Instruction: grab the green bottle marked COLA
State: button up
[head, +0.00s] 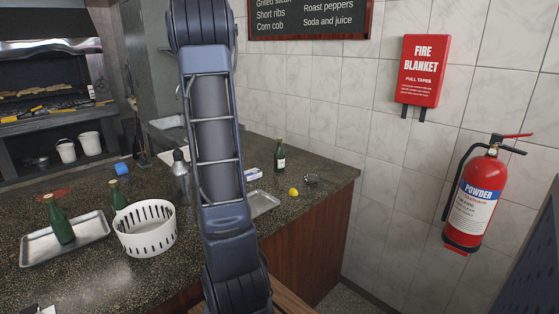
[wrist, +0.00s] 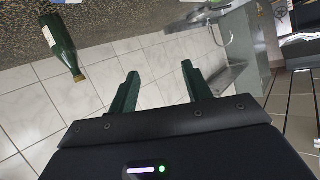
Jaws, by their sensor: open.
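Green bottles stand on the dark speckled counter (head: 95,285) in the head view. One bottle (head: 60,222) is on a metal tray at the left, one (head: 118,197) is behind the white basket, and one (head: 279,156) with a pale label stands near the wall. No label is readable, so I cannot tell which is marked COLA. In the wrist view a green bottle (wrist: 62,48) with a pale label shows at upper left, at the counter. My gripper (wrist: 160,88) is open and empty, with the bottle apart from its fingers, to their left. The head view does not show my gripper.
A white slotted basket (head: 146,241), a metal tray (head: 34,257), a steel bottle (head: 181,180), a lemon (head: 293,192) and a small tray (head: 264,205) share the counter. A fire extinguisher (head: 474,205) hangs on the tiled wall at right.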

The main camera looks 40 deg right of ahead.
jog(key=s+d+f+m+g+h, duration=0.2)
jog(key=d+f+h, duration=0.25)
jog(key=d, duration=0.85)
jog(key=m+g+h, duration=0.2)
jog(key=g+h, duration=0.1)
jog(key=h, duration=0.1)
send_near(279, 155)
notch_tip(279, 155, up, 4)
jog(key=w+d, duration=0.2)
jog(key=d, duration=0.1)
jog(key=shift+r+x, duration=0.15)
jog(key=shift+x, duration=2.55)
jog(key=shift+r+x, duration=0.15)
jog(key=shift+x, duration=2.5)
grip_shut()
